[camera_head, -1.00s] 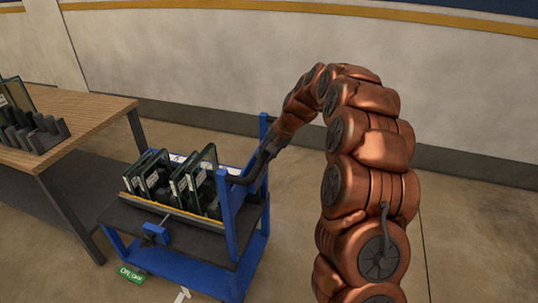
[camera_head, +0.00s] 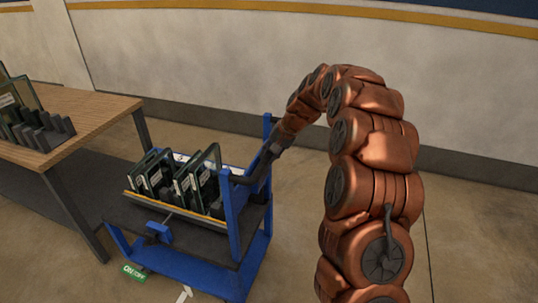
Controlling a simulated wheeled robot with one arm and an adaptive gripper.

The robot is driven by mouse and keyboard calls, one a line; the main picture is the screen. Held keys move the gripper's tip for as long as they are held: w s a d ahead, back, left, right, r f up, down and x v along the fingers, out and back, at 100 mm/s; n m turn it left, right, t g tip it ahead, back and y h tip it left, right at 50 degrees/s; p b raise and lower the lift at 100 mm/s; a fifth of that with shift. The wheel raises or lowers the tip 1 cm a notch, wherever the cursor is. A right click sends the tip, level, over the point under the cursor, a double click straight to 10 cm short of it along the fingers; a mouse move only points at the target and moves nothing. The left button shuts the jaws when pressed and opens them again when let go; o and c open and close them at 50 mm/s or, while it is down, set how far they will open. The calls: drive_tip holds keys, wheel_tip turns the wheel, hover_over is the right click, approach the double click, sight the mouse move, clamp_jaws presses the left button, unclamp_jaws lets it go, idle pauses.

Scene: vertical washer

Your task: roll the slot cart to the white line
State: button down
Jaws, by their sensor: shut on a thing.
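The slot cart (camera_head: 232,252) has a blue frame and a dark upper deck, and it stands upright on the floor left of my arm. A tray on the deck holds several dark upright panels (camera_head: 178,185). My gripper (camera_head: 258,165) is at the cart's right end, shut on the cart's handle; its fingertips are small and partly hidden by the blue post. The rest of that line is out of view.
A wooden table (camera_head: 95,118) with dark legs stands close to the cart's left. It bears a dark slotted rack (camera_head: 40,128) with panels. A green label (camera_head: 134,272) lies by the cart's lower left. The wall (camera_head: 230,60) is behind; floor shows right of the cart.

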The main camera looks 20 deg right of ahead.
drive_tip(key=shift+w+a, duration=0.1)
drive_tip(key=shift+a, duration=0.05)
drive_tip(key=w+a+p, duration=0.1)
drive_tip(key=w+a, duration=0.2)
drive_tip(key=a, duration=0.1)
drive_tip(key=shift+w, duration=0.35)
idle(0.7)
drive_tip(key=c, duration=0.7)
unclamp_jaws()
drive_tip(key=shift+p+v, duration=0.8)
drive_tip(key=shift+v, duration=4.35)
